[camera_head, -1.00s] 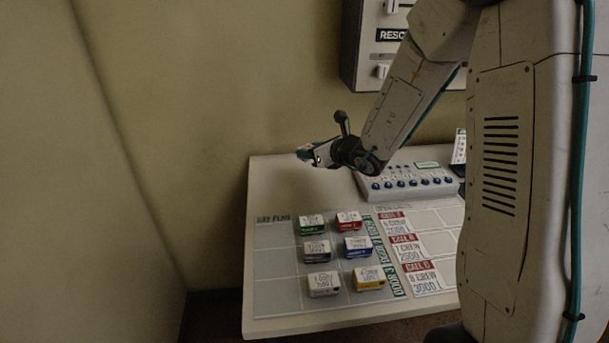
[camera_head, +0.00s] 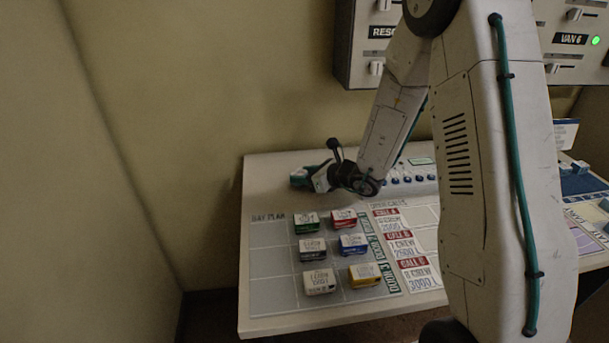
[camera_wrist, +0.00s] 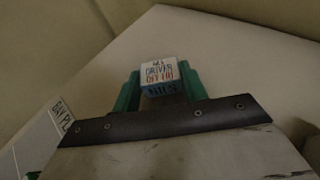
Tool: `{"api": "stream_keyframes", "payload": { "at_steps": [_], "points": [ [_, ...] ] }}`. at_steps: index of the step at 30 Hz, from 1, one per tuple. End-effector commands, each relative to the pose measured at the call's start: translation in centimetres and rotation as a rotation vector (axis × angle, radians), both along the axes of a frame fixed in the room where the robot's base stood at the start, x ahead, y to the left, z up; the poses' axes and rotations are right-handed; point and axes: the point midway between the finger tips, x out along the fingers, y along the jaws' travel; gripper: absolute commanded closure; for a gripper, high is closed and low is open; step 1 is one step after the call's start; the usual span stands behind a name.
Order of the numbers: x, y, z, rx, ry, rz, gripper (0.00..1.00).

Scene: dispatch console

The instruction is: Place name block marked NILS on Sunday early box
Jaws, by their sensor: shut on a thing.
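My gripper (camera_head: 306,178) is at the left end of my arm in the head view, over the bare back left part of the white desk. In the wrist view its green fingers (camera_wrist: 161,88) are shut on a name block (camera_wrist: 159,72). The block has a white top with printed lettering and a blue front that appears to read NILS. In the head view the block is too small to make out between the fingers. No box marked Sunday early can be read in any view.
A grey console with blue knobs (camera_head: 421,179) stands behind, partly hidden by my arm. At the far right, another board with blue blocks (camera_head: 577,181) is partly visible. The desk's back left is bare.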

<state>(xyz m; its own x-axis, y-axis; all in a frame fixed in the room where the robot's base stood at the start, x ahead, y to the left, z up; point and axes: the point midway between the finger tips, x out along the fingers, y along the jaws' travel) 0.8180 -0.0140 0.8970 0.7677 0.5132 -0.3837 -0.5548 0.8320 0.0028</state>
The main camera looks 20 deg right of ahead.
Motion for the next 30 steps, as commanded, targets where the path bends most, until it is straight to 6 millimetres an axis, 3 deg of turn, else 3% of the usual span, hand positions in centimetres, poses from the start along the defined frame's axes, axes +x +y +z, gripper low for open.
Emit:
{"api": "stream_keyframes", "payload": {
  "at_steps": [11,12,13,14,24,30],
  "points": [
    [0.0,0.0,-0.5,0.000,-0.001,-0.001,0.79],
    [0.0,0.0,-0.4,-0.001,-0.002,-0.001,0.46],
    [0.0,0.0,-0.4,-0.001,-0.002,-0.001,0.38],
    [0.0,0.0,-0.4,-0.001,-0.002,-0.001,0.35],
    [0.0,0.0,0.0,-0.001,-0.003,0.000,0.35],
    [-2.4,-1.8,1.2,-0.001,-0.002,-0.005,0.35]
  ]
}}
